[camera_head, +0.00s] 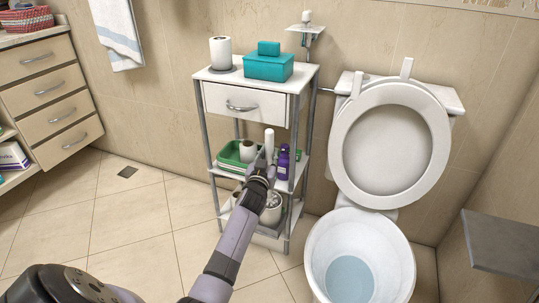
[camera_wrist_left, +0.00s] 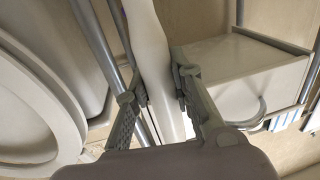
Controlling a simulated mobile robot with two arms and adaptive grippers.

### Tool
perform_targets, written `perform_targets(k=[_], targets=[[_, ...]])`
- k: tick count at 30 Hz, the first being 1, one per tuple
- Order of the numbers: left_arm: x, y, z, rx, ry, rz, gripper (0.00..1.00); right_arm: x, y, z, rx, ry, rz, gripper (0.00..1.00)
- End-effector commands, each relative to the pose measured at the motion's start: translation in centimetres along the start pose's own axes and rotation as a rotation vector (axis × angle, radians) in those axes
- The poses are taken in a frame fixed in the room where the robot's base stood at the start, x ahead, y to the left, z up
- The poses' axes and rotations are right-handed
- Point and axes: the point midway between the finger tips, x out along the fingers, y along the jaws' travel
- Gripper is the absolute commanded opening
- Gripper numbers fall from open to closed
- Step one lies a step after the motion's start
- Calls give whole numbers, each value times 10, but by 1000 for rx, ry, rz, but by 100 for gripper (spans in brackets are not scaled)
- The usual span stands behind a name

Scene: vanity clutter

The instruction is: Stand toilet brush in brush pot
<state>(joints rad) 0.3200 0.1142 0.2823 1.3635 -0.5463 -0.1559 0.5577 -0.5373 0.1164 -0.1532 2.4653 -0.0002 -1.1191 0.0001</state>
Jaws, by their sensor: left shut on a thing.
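My left gripper (camera_head: 262,168) reaches to the front of the shelf unit and is shut on a white handle, the toilet brush (camera_head: 269,143), which stands roughly upright. In the left wrist view my left gripper (camera_wrist_left: 162,90) has its two fingers closed on either side of the white brush handle (camera_wrist_left: 151,45). The lower end of the brush is hidden behind my gripper and arm. A round whitish container (camera_head: 272,212), perhaps the brush pot, is on the lower shelf, partly behind my arm. I cannot tell whether the brush is in it. My right gripper is not in view.
The shelf unit (camera_head: 245,103) has thin metal posts. Its middle shelf holds a green tray (camera_head: 229,158), a paper roll (camera_head: 248,151) and a purple bottle (camera_head: 283,162). The toilet (camera_head: 360,225), lid raised, stands close on the right. Open floor (camera_head: 120,215) lies to the left.

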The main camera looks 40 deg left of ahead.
Motion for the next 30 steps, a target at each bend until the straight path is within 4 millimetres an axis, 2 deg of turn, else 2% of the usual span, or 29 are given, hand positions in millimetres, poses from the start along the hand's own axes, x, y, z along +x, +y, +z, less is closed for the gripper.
perform_targets(k=[8, 9, 19, 30], targets=[[0, 0, -1, 0, 2, 0, 0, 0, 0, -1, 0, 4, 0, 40], [0, 0, -1, 0, 2, 0, 22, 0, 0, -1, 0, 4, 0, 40], [0, 0, 0, 0, 1, 0, 44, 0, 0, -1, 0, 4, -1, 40], [-3, 0, 1, 0, -2, 0, 45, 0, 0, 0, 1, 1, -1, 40]])
